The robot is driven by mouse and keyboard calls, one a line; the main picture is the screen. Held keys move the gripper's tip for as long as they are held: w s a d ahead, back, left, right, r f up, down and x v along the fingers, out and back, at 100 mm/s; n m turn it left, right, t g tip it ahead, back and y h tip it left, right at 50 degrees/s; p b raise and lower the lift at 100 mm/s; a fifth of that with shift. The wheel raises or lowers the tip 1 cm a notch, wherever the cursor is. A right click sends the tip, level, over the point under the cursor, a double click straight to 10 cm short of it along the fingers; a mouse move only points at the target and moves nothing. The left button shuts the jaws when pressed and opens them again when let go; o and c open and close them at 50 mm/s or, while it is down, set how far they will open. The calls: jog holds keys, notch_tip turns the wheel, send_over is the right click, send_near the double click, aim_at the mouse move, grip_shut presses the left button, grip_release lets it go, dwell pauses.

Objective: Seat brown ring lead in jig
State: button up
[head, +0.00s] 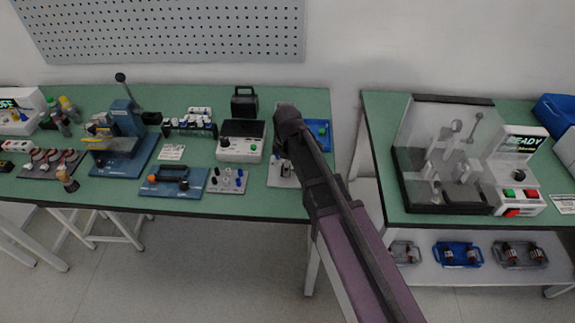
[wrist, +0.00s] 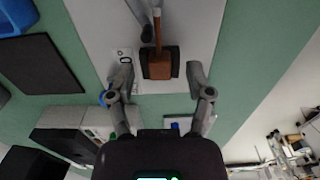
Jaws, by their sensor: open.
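In the wrist view, a brown piece (wrist: 159,66) sits at a dark block (wrist: 145,54) on a pale grey plate (wrist: 205,45). A narrow brown strip rises from it toward a grey part at the top edge. My gripper (wrist: 161,74) is open, with one finger on each side of the brown piece and a gap at each side. I cannot tell whether the brown piece is the ring lead or whether it is seated. In the head view, the plate (head: 276,176) is partly hidden behind my arm, and the fingertips cannot be made out.
A white tester (head: 240,148) with a dark screen stands left of the plate. A blue tray (head: 318,133) lies behind my arm. A small plate with coloured plugs (head: 228,181) is further left. The right table holds a clear guarded fixture (head: 445,150).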

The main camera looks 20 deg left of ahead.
jog(key=shift+r, duration=0.15)
notch_tip(320, 180, up, 6)
jog(key=p, duration=0.6)
jog(key=shift+r+p, duration=0.15)
jog(key=shift+p, duration=0.15)
jog(key=s+a+r+p, duration=0.1)
jog(key=a+r+p, duration=1.1)
jog(key=r+p, duration=0.3)
jog(key=shift+s+a+r+n, duration=0.15)
jog(key=shift+a+r+n, duration=0.05)
jog(key=shift+a+n, duration=0.2)
